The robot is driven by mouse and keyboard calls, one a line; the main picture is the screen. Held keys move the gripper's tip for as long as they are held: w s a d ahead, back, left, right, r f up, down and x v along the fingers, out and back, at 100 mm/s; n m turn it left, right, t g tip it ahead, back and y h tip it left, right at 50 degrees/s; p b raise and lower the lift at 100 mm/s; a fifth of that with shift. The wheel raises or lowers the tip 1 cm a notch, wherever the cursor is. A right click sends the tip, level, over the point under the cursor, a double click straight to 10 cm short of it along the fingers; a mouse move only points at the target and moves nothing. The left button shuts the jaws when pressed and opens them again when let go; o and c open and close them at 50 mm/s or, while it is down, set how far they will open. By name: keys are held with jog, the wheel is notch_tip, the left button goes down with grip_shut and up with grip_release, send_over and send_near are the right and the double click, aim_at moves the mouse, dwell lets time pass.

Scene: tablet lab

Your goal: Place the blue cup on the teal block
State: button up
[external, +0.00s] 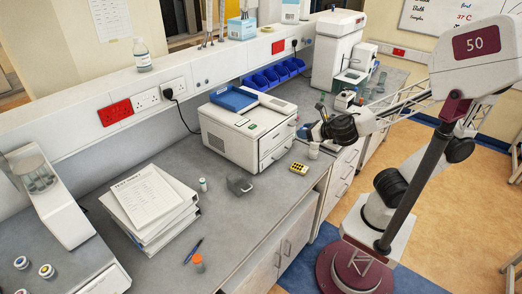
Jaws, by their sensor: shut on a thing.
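My gripper (314,127) is over the far right part of the bench, just right of the white machine. It is shut on a small blue thing (303,132) that seems to be the blue cup. The gripper and my arm hide much of it, and its shape is too small to tell. I cannot pick out the teal block with certainty. Small teal-green items (376,85) stand farther back on the bench, behind my arm.
The white machine (243,135) carries a blue tray (234,98). A yellow rack (299,168), a grey lump (240,185) and a white-capped jar (313,150) stand on the bench (225,225). Papers (147,200) lie at left. Blue bins (272,77) line the back.

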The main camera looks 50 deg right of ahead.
notch_tip(320, 180, up, 3)
jog(key=shift+f, duration=0.2)
jog(key=w+d+m+h, duration=0.4)
jog(key=w+d+h, duration=0.1)
jog(key=w+d, duration=1.25)
jog(key=w+d+m+g+h, duration=0.1)
jog(key=w+d+m+h, duration=0.1)
jog(key=d, duration=1.1)
jog(key=w+d+m+g+h, duration=0.1)
jog(key=w+d, duration=0.1)
jog(key=d, duration=1.1)
notch_tip(320, 180, down, 18)
jog(key=shift+s, duration=0.15)
jog(key=w+d, duration=0.1)
jog(key=w, duration=0.4)
jog(key=w+d+f, duration=0.1)
jog(key=w+d, duration=0.1)
jog(key=w, duration=0.3)
jog(key=w+d, duration=0.1)
jog(key=w, duration=0.4)
jog(key=shift+w+d+f, duration=0.2)
jog(key=shift+w+f, duration=0.05)
